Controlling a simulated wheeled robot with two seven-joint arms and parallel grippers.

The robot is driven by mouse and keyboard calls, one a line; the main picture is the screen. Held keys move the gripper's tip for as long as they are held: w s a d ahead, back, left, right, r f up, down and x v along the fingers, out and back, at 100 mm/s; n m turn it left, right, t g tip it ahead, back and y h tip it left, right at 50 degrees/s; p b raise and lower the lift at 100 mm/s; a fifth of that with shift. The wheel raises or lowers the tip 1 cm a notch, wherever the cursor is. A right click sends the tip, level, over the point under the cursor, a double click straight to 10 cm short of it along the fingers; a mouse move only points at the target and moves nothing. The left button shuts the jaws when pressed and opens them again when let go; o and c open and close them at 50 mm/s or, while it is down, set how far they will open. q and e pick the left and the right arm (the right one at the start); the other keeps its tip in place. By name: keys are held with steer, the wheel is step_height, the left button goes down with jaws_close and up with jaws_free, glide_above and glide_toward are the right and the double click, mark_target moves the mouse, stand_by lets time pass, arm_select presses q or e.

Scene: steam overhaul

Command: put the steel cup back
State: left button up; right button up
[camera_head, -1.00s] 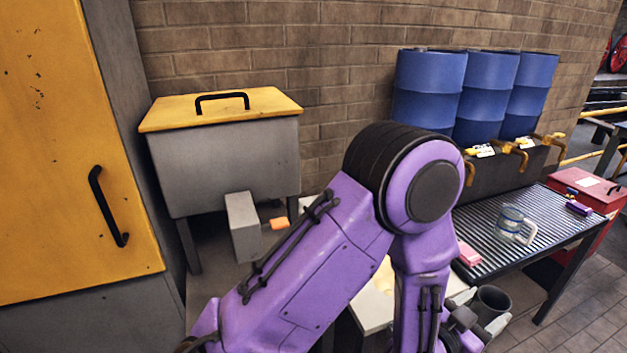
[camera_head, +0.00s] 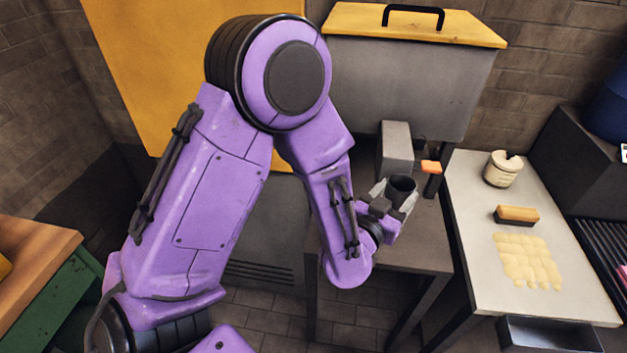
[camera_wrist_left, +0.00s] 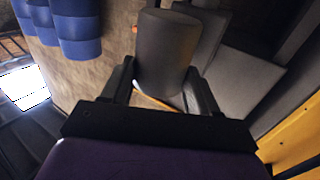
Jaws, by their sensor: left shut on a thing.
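My left gripper (camera_head: 387,200) is shut on the steel cup (camera_head: 402,187), a dark grey cylinder with its open mouth up in the head view. The gripper holds it from the side, close to a grey block on a small dark table; I cannot tell the height above the table. In the left wrist view the cup (camera_wrist_left: 163,50) stands between the two fingers (camera_wrist_left: 160,92), and its far side is hidden. My right gripper is not in view.
A grey box-shaped block (camera_head: 396,148) and an orange-topped item (camera_head: 431,170) are near the cup on the dark table (camera_head: 425,240). A yellow-lidded bin (camera_head: 415,70) stands behind.

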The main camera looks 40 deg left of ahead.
arm_select(q)
steer(key=s+d+f+n+g+y+b, duration=0.2)
steer(key=s+f+n+y+b, duration=0.45)
steer(key=b, duration=0.75)
steer(key=w+a+f+b, duration=0.1)
steer(key=w+a+f, duration=0.1)
steer(key=a+f, duration=0.1)
steer(key=w+a+f+y+b, duration=0.1)
steer(key=w+a+f, duration=0.1)
steer(key=a, duration=0.3)
steer(key=w+a+f+y+b, duration=0.1)
steer(key=a+f, duration=0.4)
steer(key=shift+w+a+f+m+g, duration=0.1)
steer(key=shift+w+m+g, duration=0.25)
steer(key=shift+w+g, duration=0.05)
steer(key=shift+w+f, duration=0.1)
steer(key=shift+f, duration=0.25)
